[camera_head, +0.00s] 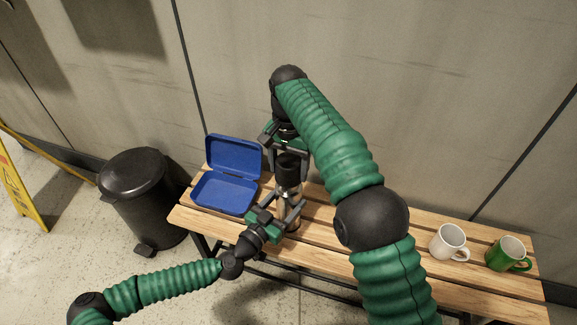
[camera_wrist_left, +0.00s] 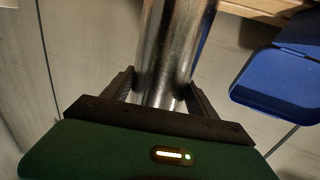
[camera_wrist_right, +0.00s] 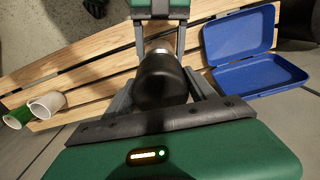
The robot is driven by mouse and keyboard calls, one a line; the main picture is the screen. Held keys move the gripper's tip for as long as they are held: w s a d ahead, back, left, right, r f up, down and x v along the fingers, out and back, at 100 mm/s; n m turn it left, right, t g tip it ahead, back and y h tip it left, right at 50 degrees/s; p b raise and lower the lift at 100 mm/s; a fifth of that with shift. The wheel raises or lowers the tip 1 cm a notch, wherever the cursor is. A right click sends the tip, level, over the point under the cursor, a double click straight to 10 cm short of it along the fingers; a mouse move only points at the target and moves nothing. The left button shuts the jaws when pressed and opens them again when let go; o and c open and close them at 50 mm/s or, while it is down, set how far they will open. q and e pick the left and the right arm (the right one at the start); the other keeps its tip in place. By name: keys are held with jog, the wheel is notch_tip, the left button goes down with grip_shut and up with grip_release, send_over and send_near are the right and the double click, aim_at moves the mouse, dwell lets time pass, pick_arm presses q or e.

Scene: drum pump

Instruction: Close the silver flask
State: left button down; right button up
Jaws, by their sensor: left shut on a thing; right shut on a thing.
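The silver flask (camera_head: 289,213) stands upright over the bench, left of its middle. My left gripper (camera_head: 285,207) comes in from the front left and is shut around the metal body, which fills the left wrist view (camera_wrist_left: 172,60). The black cap (camera_head: 288,168) is in line on top of the flask. My right gripper (camera_head: 288,176) reaches down from above and is shut on this cap, which also shows in the right wrist view (camera_wrist_right: 160,82). A bit of silver shows just beyond the cap there. I cannot tell whether the cap is fully seated.
An open blue lunch box (camera_head: 225,194) sits on the wooden bench (camera_head: 335,233), left of the flask. A white mug (camera_head: 448,242) and a green mug (camera_head: 505,254) stand at the right end. A black bin (camera_head: 140,195) is on the floor at left. A wall is behind.

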aim_at(289, 200)
jog(key=shift+f, duration=0.9)
jog(key=shift+f, duration=0.55)
